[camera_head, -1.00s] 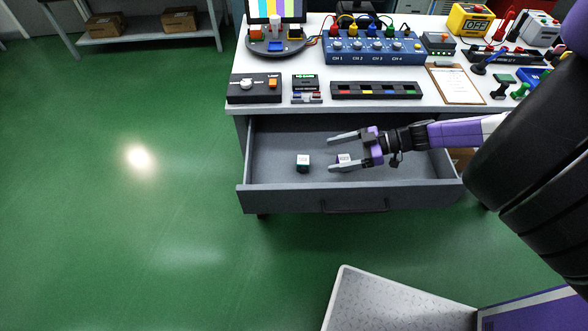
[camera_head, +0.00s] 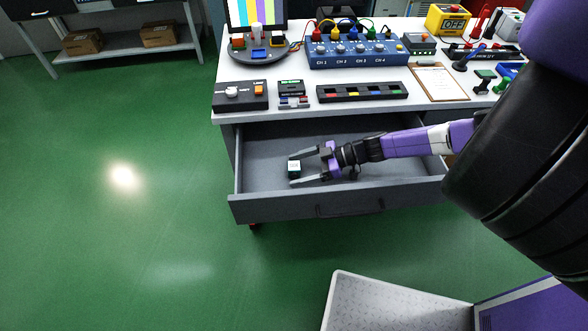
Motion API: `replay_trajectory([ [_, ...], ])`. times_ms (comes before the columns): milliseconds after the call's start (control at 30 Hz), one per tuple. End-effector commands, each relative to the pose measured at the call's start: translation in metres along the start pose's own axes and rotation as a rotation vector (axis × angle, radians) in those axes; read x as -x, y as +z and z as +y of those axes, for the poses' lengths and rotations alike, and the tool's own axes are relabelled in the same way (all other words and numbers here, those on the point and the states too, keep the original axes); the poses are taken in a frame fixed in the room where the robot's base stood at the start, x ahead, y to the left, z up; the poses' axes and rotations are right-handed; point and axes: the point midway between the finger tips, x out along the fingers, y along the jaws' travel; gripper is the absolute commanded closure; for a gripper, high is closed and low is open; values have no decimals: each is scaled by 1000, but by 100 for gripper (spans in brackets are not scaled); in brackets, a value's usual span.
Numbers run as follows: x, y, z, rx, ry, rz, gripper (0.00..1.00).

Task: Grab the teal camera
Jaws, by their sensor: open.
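A small block with a white top and dark teal-looking sides (camera_head: 294,168) sits in the open grey drawer; it appears to be the teal camera, though it is too small to read its label. My gripper (camera_head: 299,169) reaches into the drawer from the right. It is open, with one finger on the far side of the block and one on the near side. The block lies between the fingertips; I cannot tell whether they touch it. A second small white-topped block is not visible now, perhaps hidden behind my gripper.
The open drawer (camera_head: 300,208) has walls around my gripper. Above it, the white bench top (camera_head: 300,113) holds a dark switch box (camera_head: 240,95), a slotted black strip (camera_head: 362,92), a blue channel unit (camera_head: 358,54) and a clipboard (camera_head: 437,82). The drawer's left floor is clear.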

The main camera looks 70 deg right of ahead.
Motion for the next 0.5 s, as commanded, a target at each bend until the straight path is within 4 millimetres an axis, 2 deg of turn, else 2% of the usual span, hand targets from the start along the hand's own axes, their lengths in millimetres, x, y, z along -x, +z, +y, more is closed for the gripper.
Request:
replay_trajectory([
  [233, -3, 0, 0, 0, 1, -1, 18],
  [500, -2, 0, 0, 0, 1, -1, 71],
])
